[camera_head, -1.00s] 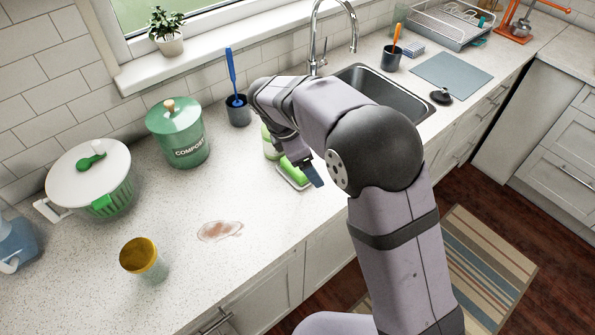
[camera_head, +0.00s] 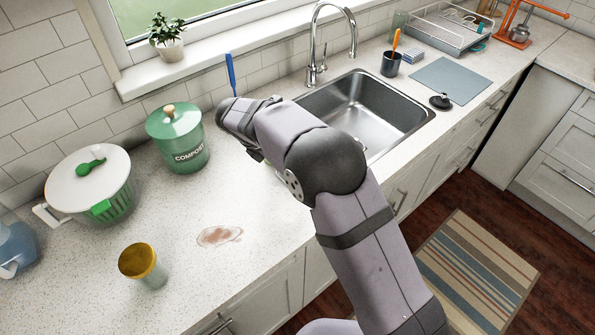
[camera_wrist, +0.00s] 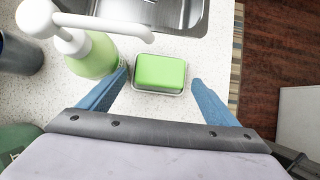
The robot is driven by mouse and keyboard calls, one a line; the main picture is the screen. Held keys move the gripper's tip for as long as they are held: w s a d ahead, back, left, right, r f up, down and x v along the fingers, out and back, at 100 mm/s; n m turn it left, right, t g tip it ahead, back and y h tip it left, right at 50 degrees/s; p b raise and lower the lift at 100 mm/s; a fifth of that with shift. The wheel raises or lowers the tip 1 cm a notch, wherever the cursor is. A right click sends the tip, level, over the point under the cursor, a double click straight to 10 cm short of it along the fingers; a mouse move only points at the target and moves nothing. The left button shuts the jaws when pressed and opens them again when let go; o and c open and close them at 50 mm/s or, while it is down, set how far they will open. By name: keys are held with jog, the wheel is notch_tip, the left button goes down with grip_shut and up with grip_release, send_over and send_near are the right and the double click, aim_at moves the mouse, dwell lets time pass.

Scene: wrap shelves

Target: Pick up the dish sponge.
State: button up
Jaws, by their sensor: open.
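The dish sponge (camera_wrist: 160,72) is a bright green block lying in a small shallow tray (camera_wrist: 146,92) on the counter, seen in the wrist view. My gripper (camera_wrist: 160,82) is open, with one blue finger to the left and one to the right of the sponge in that view. I cannot tell how far above the counter the fingertips are. In the head view my arm hides the sponge, its tray and the gripper's fingers.
A green soap bottle with a white pump (camera_wrist: 92,50) stands close by the left finger. The sink (camera_head: 365,105) lies just beyond the sponge. A reddish spill (camera_head: 219,235) marks the counter.

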jog(key=shift+p+x, duration=1.2)
jog(key=shift+x, duration=1.3)
jog(key=shift+c, duration=0.7)
jog(key=c, duration=0.7)
